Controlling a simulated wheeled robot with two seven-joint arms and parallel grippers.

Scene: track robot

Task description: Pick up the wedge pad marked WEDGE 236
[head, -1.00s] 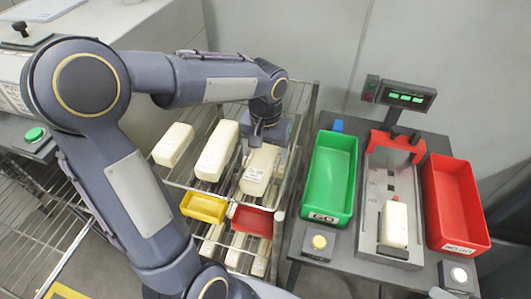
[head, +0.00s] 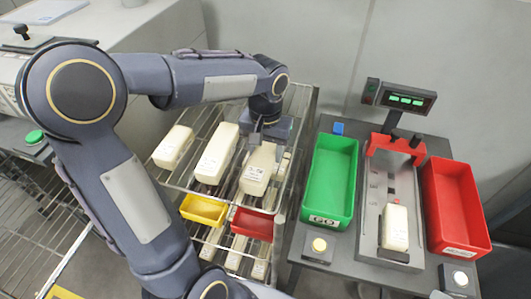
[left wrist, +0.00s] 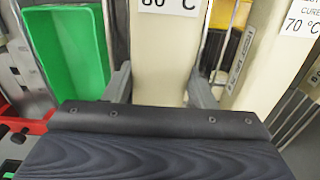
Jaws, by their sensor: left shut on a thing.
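A cream wedge pad (head: 260,165) with a white label is at the right end of the row on the wire rack's upper shelf. My left gripper (head: 268,130) is at its far end in the head view. In the left wrist view, this pad (left wrist: 158,65) stands between the two fingers of my left gripper (left wrist: 160,90), which is shut on it. Its label there partly reads 80 °C. I cannot read a WEDGE 236 mark on it. My right gripper is not in view.
Two more cream pads (head: 216,153) (head: 173,147) lie to the left on the rack. A yellow bin (head: 203,209) and a small red bin (head: 252,223) hang in front. A green tray (head: 330,180), a scale holding a pad (head: 395,228) and a red tray (head: 455,208) stand right.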

